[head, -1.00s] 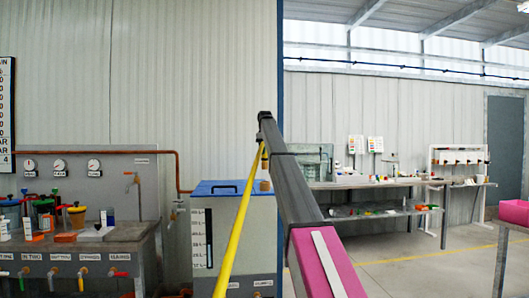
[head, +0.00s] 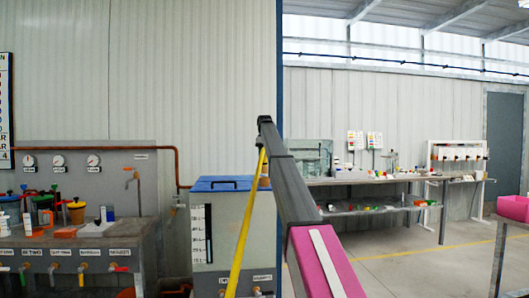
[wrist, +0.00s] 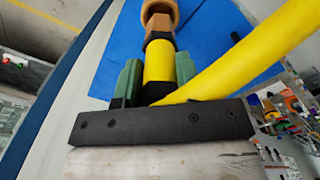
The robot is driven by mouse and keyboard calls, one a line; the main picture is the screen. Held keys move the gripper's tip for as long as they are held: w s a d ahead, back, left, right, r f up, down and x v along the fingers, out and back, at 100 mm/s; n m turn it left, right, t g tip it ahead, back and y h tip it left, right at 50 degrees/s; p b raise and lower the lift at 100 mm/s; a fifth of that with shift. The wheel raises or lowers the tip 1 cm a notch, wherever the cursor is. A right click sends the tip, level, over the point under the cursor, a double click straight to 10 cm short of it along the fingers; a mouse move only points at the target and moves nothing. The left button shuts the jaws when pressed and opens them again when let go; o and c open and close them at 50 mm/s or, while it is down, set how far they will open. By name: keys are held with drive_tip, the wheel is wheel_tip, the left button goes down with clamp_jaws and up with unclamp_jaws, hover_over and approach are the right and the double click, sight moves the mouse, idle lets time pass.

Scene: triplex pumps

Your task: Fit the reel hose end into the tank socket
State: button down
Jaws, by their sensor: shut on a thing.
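My gripper (wrist: 158,72), with green fingers, is shut around the yellow reel hose end (wrist: 158,62). The hose end has a black band and a brown tip, which points at the brown ring-shaped tank socket (wrist: 160,8) on the blue lid. The tip meets or overlaps the socket in the wrist view; I cannot tell how deep it sits. In the head view the socket (head: 264,183) stands on the tank (head: 232,235), just below my arm's end, and the fingers are mostly hidden. The yellow hose (head: 244,222) runs down from there.
A bench (head: 80,242) with cups, gauges and labelled taps stands left of the tank. A copper pipe (head: 176,165) runs between them. A blue post (head: 280,90) rises behind my arm. Workbenches (head: 370,180) stand at the back right, with open floor before them.

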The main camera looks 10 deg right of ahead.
sight(265, 165)
drive_tip(key=shift+f, duration=0.55)
drive_tip(key=shift+f, duration=2.6)
idle(1.0)
drive_tip(key=c, duration=0.7)
unclamp_jaws()
wheel_tip(265, 165, up, 11)
drive_tip(key=shift+f, duration=0.1)
